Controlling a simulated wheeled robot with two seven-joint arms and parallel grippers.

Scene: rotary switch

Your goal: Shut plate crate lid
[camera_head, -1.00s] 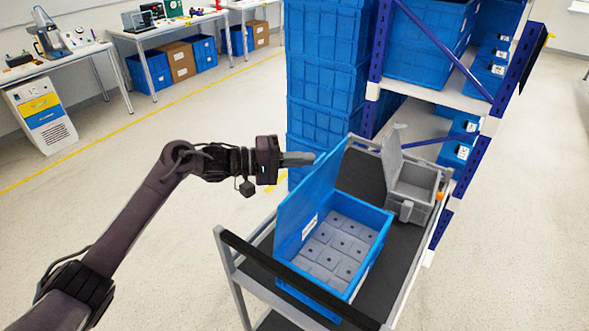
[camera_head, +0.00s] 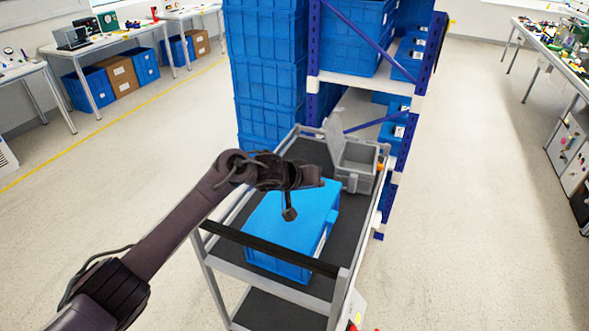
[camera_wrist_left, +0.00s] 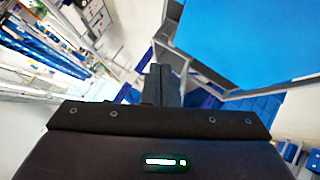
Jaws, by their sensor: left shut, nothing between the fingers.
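The blue plate crate (camera_head: 275,264) stands on the cart. Its flat blue lid (camera_head: 285,218) lies down over the top, and the crate's inside is hidden. The lid also fills the upper right of the left wrist view (camera_wrist_left: 250,40). My left gripper (camera_head: 318,174) is at the lid's far right edge in the head view, with its arm crossing above the crate. Its fingers show shut and empty in the left wrist view (camera_wrist_left: 163,84). I cannot tell whether they touch the lid. My right gripper is not in view.
A small grey box (camera_head: 358,168) with its grey lid (camera_head: 333,135) raised stands behind the crate on the cart. The cart's black handle bar (camera_head: 270,249) runs along the near side. A shelf rack (camera_head: 313,60) and stacked blue crates (camera_head: 268,85) stand behind. Floor to the right is open.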

